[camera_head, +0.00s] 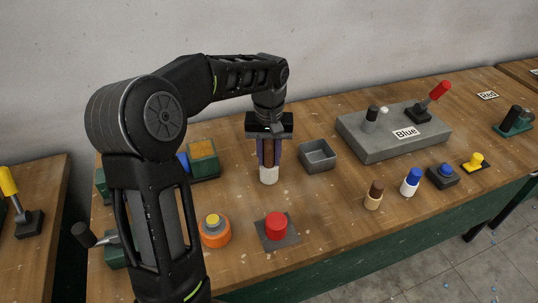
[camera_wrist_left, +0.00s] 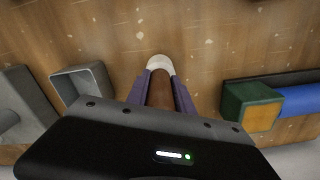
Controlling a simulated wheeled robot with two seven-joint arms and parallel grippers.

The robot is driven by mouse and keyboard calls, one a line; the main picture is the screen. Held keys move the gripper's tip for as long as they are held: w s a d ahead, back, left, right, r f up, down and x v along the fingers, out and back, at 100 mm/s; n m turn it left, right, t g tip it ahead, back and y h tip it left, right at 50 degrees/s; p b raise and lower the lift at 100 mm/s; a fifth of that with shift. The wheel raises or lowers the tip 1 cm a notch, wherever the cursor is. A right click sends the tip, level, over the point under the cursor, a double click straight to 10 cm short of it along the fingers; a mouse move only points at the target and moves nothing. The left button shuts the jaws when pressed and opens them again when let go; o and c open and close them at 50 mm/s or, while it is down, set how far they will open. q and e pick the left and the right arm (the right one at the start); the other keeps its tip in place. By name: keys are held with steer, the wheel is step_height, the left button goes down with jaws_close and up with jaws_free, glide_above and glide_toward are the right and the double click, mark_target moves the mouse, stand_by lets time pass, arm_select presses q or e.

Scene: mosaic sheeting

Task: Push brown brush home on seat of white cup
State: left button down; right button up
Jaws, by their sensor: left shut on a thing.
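The brown brush (camera_head: 268,150) stands upright between the purple fingers of my left gripper (camera_head: 268,160), which is shut on it. The white cup (camera_head: 268,176) is directly below, in line with the brush, on the wooden table. In the left wrist view the brown brush (camera_wrist_left: 161,92) runs between the fingers toward the white cup (camera_wrist_left: 159,65), whose rim shows beyond the fingertips. The brush's lower end meets the cup or is inside it; I cannot tell how deep it sits. My right gripper is not in view.
A grey open box (camera_head: 318,156) stands right of the cup. A red button (camera_head: 276,226) and an orange-yellow knob (camera_head: 214,230) are in front. A green and yellow block (camera_head: 203,160) is at left. A grey block with levers (camera_head: 390,140) lies at the back right.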

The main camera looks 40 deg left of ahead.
arm_select(q)
steer(key=c, duration=1)
jaws_free()
steer(key=shift+r+b, duration=0.35)
steer(key=shift+r, duration=3.55)
